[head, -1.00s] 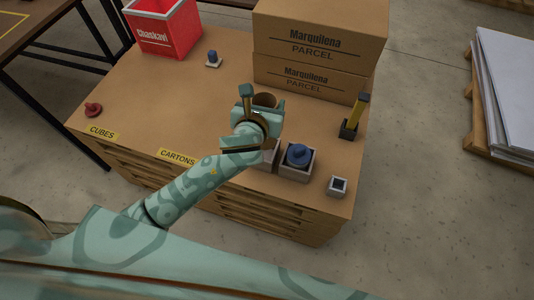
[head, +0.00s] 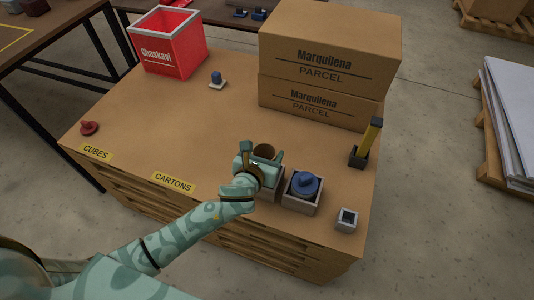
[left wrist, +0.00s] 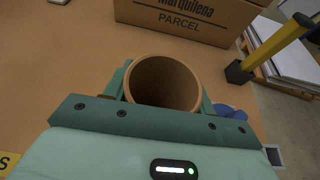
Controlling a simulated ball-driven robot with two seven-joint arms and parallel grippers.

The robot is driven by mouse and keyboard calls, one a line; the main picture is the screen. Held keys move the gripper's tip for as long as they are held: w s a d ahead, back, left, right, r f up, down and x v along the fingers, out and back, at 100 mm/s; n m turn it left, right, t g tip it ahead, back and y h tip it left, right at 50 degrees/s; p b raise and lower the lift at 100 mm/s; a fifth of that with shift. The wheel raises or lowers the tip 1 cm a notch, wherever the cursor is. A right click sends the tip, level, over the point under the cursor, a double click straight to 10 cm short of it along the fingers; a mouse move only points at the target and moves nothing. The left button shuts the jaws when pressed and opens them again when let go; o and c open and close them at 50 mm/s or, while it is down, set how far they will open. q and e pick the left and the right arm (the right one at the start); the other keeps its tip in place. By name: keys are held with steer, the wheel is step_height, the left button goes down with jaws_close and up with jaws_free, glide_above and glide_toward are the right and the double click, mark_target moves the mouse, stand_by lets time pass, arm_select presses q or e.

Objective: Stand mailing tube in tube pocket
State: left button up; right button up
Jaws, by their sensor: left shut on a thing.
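The mailing tube (head: 264,151) is a brown, open-topped cardboard cylinder, and it looks about upright. My left gripper (head: 263,158) is shut on it, with one finger on each side. In the left wrist view the tube's round mouth (left wrist: 163,82) shows between the teal fingers. A grey box-shaped holder (head: 273,187), which looks like the tube pocket, stands just below and behind the gripper, mostly hidden. The tube's lower end is hidden, so I cannot tell how far it is inside the pocket. My right gripper is not in view.
A grey box with a blue knobbed piece (head: 305,184) stands right beside the pocket. A small grey cube holder (head: 346,220) and a yellow-black upright (head: 368,143) are further right. Parcels (head: 325,75) and a red bin (head: 168,42) stand behind. The left middle of the tabletop is clear.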

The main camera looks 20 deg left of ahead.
arm_select(q)
steer(key=o, duration=1.7)
steer(key=shift+f, duration=0.1)
